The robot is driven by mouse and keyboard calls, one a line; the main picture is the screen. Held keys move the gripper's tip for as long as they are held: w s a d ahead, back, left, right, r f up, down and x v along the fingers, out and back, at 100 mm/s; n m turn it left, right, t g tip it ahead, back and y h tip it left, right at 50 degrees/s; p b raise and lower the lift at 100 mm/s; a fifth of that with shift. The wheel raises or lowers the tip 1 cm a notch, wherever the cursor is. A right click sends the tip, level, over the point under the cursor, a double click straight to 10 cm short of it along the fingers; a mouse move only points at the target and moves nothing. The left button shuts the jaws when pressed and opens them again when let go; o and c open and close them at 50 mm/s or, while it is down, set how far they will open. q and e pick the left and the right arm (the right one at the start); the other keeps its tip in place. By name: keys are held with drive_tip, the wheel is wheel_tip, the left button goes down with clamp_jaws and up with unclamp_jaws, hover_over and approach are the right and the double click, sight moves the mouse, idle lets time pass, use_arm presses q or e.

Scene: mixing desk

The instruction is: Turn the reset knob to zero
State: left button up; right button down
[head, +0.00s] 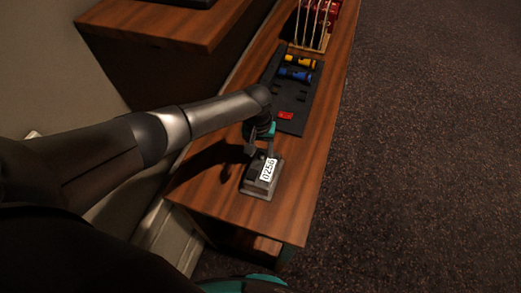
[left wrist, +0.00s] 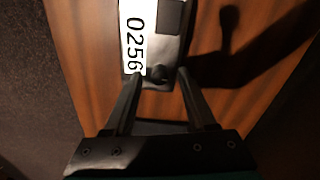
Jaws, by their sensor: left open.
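A small grey counter box (head: 262,192) stands near the front end of the wooden desk, its white display (head: 268,169) reading 0256. The counter box (left wrist: 172,50) and its display (left wrist: 133,35) also fill the top of the left wrist view. A dark round reset knob (left wrist: 156,74) sits at the near end of the box. My left gripper (head: 260,150) is over the far end of the box. In the left wrist view, my left gripper (left wrist: 160,78) is open, with one finger on each side of the knob; contact cannot be told. My right gripper is out of view.
Beyond the box, a dark panel (head: 294,97) on the desk (head: 225,196) holds a yellow piece (head: 300,62), a blue piece (head: 296,75) and a red piece (head: 286,115). A rack with red items (head: 333,12) stands farther back. Carpet lies to the right.

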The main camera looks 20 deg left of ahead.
use_arm(q)
clamp_jaws()
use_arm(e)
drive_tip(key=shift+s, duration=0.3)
use_arm(q)
drive_tip(key=shift+m, duration=0.3)
drive_tip(key=m, duration=0.4)
drive_tip(key=shift+m, duration=0.3)
drive_tip(key=m, duration=0.5)
drive_tip(key=shift+m, duration=0.3)
drive_tip(key=m, duration=0.6)
drive_tip(key=shift+d+b, duration=0.1)
drive_tip(key=shift+b, duration=0.2)
drive_tip(key=m, duration=0.5)
drive_tip(key=shift+g+y, duration=0.3)
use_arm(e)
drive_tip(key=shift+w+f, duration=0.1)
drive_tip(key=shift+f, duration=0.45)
use_arm(q)
drive_tip(key=shift+m, duration=0.5)
